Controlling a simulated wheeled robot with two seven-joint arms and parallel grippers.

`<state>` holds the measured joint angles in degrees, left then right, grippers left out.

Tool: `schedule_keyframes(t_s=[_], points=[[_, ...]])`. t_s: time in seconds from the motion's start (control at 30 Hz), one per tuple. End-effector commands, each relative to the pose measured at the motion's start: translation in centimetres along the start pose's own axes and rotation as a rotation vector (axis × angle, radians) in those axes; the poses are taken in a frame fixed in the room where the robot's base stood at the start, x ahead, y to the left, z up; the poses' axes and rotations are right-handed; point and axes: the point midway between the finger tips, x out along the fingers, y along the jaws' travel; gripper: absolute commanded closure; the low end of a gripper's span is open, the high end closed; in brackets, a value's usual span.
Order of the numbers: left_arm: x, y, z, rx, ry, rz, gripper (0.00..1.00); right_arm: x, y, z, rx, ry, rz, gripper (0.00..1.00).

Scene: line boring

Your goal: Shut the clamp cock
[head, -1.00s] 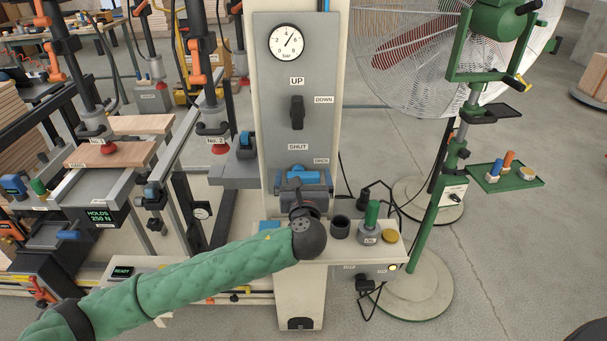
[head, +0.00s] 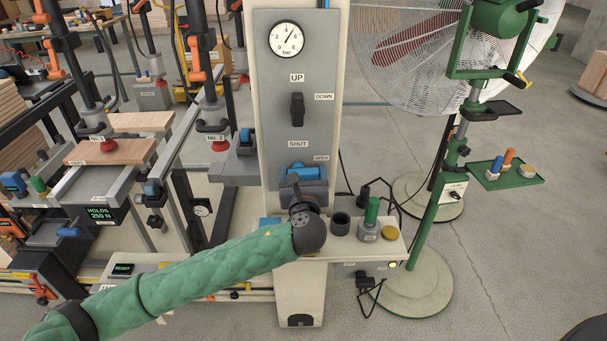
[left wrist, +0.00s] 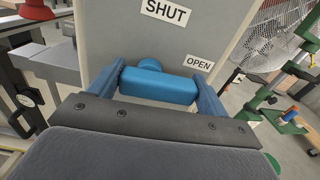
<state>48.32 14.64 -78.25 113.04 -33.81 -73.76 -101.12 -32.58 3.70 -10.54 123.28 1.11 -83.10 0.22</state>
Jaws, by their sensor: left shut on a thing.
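The clamp cock's blue handle (head: 301,169) is low on the grey panel (head: 267,120), below the SHUT label (head: 298,144) and left of the OPEN label (head: 321,158). In the left wrist view the handle (left wrist: 158,88) lies crosswise, with its right end near the OPEN label (left wrist: 199,63) and a round blue boss behind it. My left gripper (head: 303,181) is shut on the handle, a blue finger at each end. In the head view the gripper body hides the handle's lower part. My right gripper is not in view.
Above the cock are a black UP/DOWN lever (head: 297,110) and a pressure gauge (head: 286,39). A small shelf (head: 345,247) below holds a black cup (head: 340,224), a green-handled piece (head: 371,212) and a yellow button (head: 389,233). A fan (head: 420,60) stands right; clamp presses stand left.

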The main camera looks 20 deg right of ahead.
Motion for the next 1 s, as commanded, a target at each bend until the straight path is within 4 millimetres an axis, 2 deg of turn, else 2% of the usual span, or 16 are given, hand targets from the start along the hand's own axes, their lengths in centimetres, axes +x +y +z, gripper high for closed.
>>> schedule_keyframes(t_s=[0.6,1.0], points=[[0.0,0.5,0.4,-0.518,0.002,0.002,0.45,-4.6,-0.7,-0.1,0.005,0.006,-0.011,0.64],[0.0,1.0,0.6,-0.899,0.001,0.003,0.45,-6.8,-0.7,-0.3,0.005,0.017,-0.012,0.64]])
